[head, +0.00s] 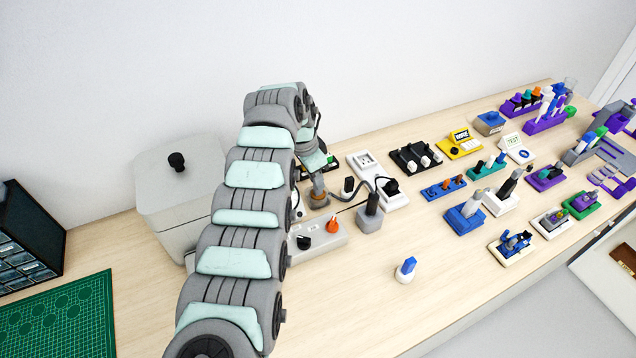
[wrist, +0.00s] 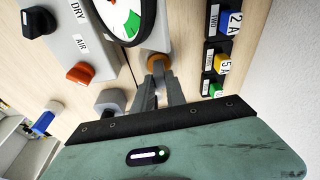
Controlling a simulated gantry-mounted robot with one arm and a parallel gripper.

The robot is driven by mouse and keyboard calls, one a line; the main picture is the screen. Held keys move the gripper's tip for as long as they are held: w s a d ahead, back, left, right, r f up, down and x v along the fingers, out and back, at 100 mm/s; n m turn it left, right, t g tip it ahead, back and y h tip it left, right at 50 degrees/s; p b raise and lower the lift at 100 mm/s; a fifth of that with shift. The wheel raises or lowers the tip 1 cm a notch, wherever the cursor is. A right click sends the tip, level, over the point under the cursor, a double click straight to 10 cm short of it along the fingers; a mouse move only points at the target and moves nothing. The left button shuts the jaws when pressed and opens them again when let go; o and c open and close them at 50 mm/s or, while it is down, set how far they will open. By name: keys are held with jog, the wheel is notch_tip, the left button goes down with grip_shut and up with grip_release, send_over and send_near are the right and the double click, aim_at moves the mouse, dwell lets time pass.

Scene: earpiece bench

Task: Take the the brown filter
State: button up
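A round orange-brown piece (wrist: 158,62), which looks like the brown filter, is right at the tips of my gripper (wrist: 159,80) in the wrist view. The piece's lower part is hidden.
A grey panel with an orange knob (wrist: 80,73) and a black knob (wrist: 36,22) lies beside the piece, near a round dial (wrist: 118,12). A grey block (head: 369,216) with a cable stands close by. The bench front is mostly clear around a blue-topped holder (head: 406,268).

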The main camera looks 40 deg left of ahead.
grip_shut()
dwell(0.3)
jog(key=shift+r, duration=0.1)
jog(key=w+p+v, duration=0.1)
jog(key=w+v, duration=0.1)
jog(key=v, duration=0.7)
jog(key=shift+d+r, duration=0.3)
jog(key=shift+r, duration=0.2)
